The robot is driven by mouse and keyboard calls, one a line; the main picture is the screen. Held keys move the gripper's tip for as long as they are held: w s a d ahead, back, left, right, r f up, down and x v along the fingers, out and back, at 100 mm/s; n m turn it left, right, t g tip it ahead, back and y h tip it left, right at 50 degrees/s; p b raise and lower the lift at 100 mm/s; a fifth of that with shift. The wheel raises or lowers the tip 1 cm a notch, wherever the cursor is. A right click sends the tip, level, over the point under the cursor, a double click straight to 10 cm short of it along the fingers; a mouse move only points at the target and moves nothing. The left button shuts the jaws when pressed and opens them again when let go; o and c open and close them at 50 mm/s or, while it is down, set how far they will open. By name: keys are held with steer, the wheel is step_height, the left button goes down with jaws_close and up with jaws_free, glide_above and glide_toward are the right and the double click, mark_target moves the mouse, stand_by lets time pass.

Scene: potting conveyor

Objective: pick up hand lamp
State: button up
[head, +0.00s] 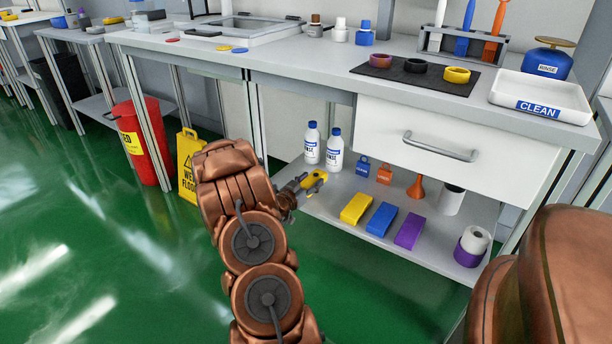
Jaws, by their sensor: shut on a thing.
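The hand lamp (314,180) looks to be the small yellow thing with a dark spot at the end of my arm. It is at the left end of the lower shelf, in front of the white bottles. My gripper (298,186) is shut on it. My wrist hides part of the fingers and the grip. I cannot tell whether the lamp touches the shelf (330,205) or is just above it.
Two white rinse bottles (312,143) stand close behind the lamp. Yellow (356,208), blue (381,219) and purple (409,231) blocks lie to its right. The drawer (457,147) and bench top (300,60) overhang the shelf. A wet-floor sign (187,165) stands left of my arm.

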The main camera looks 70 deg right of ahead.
steer(key=s+a+r+p, duration=0.1)
steer(key=s+a+p, duration=0.1)
steer(key=s+a, duration=0.5)
steer(key=shift+s+a+p, duration=0.35)
steer(key=shift+s, duration=0.45)
